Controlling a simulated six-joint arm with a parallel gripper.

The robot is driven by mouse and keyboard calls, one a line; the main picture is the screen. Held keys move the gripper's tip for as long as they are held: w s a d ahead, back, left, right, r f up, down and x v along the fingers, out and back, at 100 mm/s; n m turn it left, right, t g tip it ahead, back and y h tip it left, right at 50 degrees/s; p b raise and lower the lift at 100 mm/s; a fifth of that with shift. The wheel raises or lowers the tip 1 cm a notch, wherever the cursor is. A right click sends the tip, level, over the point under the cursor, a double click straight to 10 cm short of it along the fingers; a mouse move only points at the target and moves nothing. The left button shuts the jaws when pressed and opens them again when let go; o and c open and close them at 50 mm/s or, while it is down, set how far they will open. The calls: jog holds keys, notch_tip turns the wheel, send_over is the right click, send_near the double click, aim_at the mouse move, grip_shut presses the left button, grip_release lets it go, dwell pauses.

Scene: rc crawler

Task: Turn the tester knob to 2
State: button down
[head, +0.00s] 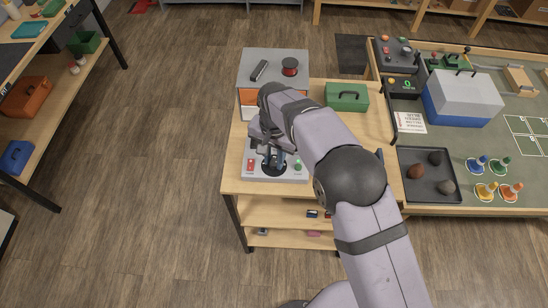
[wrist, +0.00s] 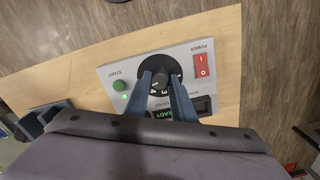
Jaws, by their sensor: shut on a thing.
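The tester (head: 286,176) is a grey panel on the wooden bench, and it also shows in the wrist view (wrist: 119,70). Its black round knob (wrist: 161,71) has white digits on the dial. A 3 and a 4 seem readable, but the pointer is hidden. My gripper (wrist: 161,75) has its two blue fingers shut on the knob from both sides. In the head view my gripper (head: 274,160) is over the dial and covers most of it. A green START button (wrist: 120,86), a red POWER switch (wrist: 202,65) and a display (wrist: 167,115) with green text, partly covered, share the panel.
Behind the tester stands a large grey box (head: 262,56) with a red spool on top. A green case (head: 347,97) is to its right. A second table at right holds a blue-and-white box (head: 462,98) and a dark tray (head: 431,190). Open floor lies at left.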

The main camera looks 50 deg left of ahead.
jog(key=n+b, duration=0.1)
jog(key=n, duration=0.4)
jog(key=shift+n, duration=0.4)
jog(key=n+b, duration=0.1)
jog(key=n, duration=0.5)
jog(key=shift+a+r, duration=0.1)
jog(key=n, duration=0.5)
jog(key=shift+n, duration=0.4)
jog(key=n, duration=0.5)
jog(key=shift+n, duration=0.4)
jog(key=c, duration=1.5)
grip_release()
jog(key=shift+b, duration=0.35)
